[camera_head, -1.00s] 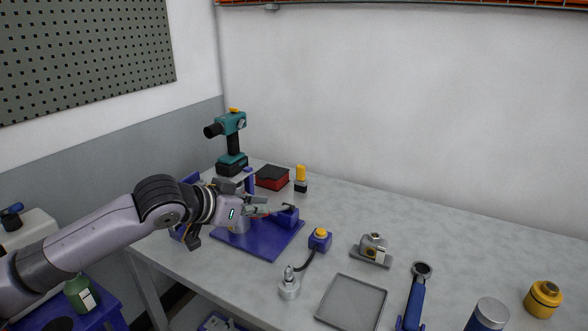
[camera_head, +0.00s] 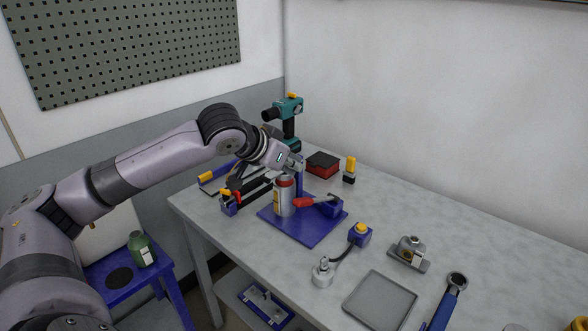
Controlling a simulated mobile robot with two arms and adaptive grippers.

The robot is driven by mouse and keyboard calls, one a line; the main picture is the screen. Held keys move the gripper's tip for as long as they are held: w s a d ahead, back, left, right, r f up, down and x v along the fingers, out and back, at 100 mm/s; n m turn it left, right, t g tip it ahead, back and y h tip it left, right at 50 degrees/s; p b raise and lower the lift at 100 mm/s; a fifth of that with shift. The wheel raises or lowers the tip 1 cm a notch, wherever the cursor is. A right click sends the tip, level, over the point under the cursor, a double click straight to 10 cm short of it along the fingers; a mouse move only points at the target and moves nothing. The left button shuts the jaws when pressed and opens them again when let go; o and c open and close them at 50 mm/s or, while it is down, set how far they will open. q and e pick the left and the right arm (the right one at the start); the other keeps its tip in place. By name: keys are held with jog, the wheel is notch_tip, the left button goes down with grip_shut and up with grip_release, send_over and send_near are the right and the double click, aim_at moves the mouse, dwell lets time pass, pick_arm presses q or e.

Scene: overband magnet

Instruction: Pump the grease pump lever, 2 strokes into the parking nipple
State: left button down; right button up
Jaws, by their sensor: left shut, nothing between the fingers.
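The grease pump stands on a blue base plate (camera_head: 303,232) on the bench. It has a grey canister (camera_head: 284,198) with a red top and a lever with a red grip (camera_head: 304,203), lying roughly level and reaching to a blue block (camera_head: 331,208). My left gripper (camera_head: 295,164) is above and behind the canister, shut and empty, apart from the lever grip. A silver fitting (camera_head: 322,273) joins by a dark hose to a blue block with a yellow cap (camera_head: 359,235). I cannot tell which part is the parking nipple. My right gripper is not in view.
A teal drill (camera_head: 286,115), a red-black box (camera_head: 322,164) and a yellow-topped bottle (camera_head: 349,169) stand behind. A grey tray (camera_head: 380,300), a metal block (camera_head: 409,252) and a blue-handled wrench (camera_head: 446,304) are at right.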

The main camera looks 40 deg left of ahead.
pick_arm(q)
jog(key=p, duration=0.1)
send_over(304, 199)
jog(key=w, duration=0.1)
jog(key=f, duration=0.4)
jog(key=shift+w+d+f, duration=0.2)
jog(key=shift+f, duration=0.2)
jog(key=f, duration=0.2)
jog(key=shift+s+a+f, duration=0.1)
jog(key=shift+s+f, duration=0.2)
jog(key=shift+s, duration=0.1)
jog(key=shift+s+f, duration=0.5)
jog(key=shift+f, duration=0.05)
jog(key=shift+w+f, duration=0.1)
